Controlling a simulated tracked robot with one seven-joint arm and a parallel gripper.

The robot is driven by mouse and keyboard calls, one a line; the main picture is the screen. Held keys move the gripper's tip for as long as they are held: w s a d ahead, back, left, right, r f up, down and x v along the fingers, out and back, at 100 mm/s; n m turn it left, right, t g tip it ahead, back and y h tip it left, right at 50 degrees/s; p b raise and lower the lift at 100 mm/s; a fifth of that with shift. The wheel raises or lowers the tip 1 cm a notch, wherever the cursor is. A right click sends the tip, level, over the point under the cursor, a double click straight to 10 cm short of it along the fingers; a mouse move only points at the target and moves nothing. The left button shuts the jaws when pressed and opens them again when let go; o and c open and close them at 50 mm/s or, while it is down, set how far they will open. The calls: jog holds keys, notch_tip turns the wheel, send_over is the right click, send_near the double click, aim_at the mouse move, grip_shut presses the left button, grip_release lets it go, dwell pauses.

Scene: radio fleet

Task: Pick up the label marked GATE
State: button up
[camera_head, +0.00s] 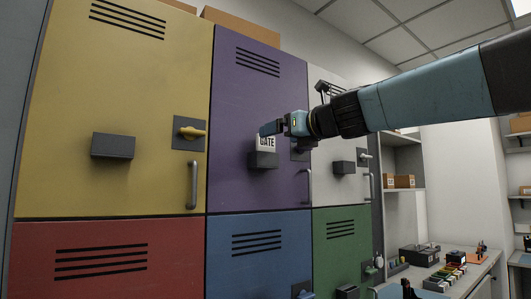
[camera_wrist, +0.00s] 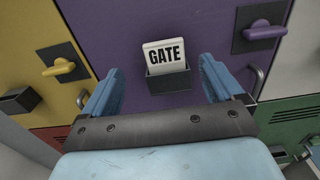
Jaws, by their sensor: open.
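The white label marked GATE (camera_head: 266,143) stands upright in a dark holder (camera_head: 262,160) on the purple locker door (camera_head: 230,110). My gripper (camera_head: 275,128) is at the purple door, close to the label. In the wrist view my gripper (camera_wrist: 160,88) is open, with one blue finger on each side of the label and holder. Neither finger appears to touch the label.
A yellow locker (camera_head: 105,100) with an empty-looking dark holder (camera_head: 113,145) is on the left, a white locker (camera_head: 330,120) on the right. Red, blue and green doors are below. Handles and latches stick out. A cluttered counter (camera_head: 470,270) stands at the right.

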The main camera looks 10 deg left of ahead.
aim_at(267, 139)
jog(key=x, duration=0.5)
jog(key=shift+w, duration=0.35)
jog(key=shift+w+a, duration=0.45)
jog(key=shift+a, duration=0.1)
jog(key=shift+d, duration=0.1)
jog(key=c, duration=1.1)
jog(key=shift+c, duration=0.2)
jog(key=shift+r, duration=0.1)
jog(key=shift+r, duration=5)
